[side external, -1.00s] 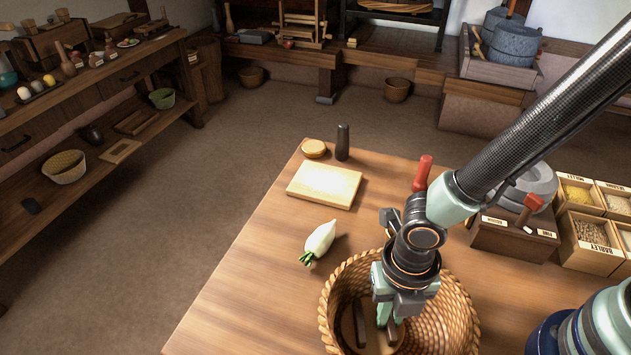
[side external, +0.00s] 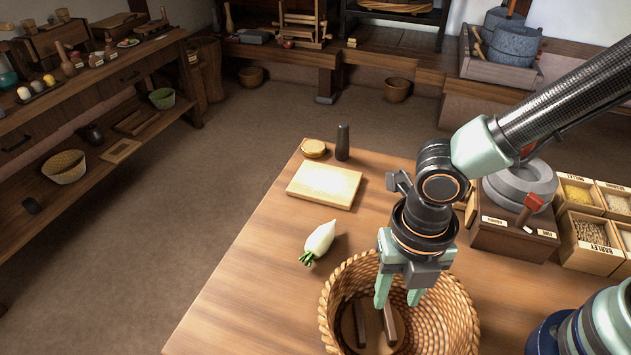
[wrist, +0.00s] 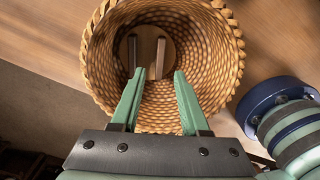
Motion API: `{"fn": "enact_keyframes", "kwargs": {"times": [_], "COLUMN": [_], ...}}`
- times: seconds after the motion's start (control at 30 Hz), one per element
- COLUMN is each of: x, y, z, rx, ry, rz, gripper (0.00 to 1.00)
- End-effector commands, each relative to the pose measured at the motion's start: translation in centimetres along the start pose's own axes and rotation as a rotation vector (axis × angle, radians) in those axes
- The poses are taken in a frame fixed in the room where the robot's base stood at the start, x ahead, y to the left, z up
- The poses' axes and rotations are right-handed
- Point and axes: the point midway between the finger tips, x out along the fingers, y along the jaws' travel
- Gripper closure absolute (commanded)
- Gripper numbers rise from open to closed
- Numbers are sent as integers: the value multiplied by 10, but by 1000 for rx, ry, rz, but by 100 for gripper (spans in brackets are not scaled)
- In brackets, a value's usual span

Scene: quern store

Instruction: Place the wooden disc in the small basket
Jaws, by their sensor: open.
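A round wooden disc (side external: 375,328) with two raised bars lies at the bottom of the woven basket (side external: 455,315), toward its left side. In the wrist view the disc (wrist: 152,48) lies inside the basket (wrist: 215,50), its bars side by side. My gripper (side external: 398,302) is open and empty over the basket, with its fingertips apart and pointing down. In the wrist view my gripper (wrist: 159,73) spreads its green fingers over the basket opening, clear of the disc.
A stone quern (side external: 520,187) and grain boxes (side external: 592,245) stand right. The table left of the basket is clear.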

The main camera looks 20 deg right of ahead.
Motion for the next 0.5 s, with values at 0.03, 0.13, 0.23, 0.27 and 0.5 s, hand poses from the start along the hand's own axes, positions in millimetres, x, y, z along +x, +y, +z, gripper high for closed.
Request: {"fn": "enact_keyframes", "kwargs": {"times": [0.03,0.13,0.23,0.27,0.5], "x": [-10,-27,-40,-44,-60], "y": [1,1,1,1,-3], "z": [0,0,0,0,8], "rx": [0,0,0,0,79], "ry": [-2,-2,-2,-1,-6], "rz": [7,6,4,4,16], "gripper": [55,55,55,55,55]}}
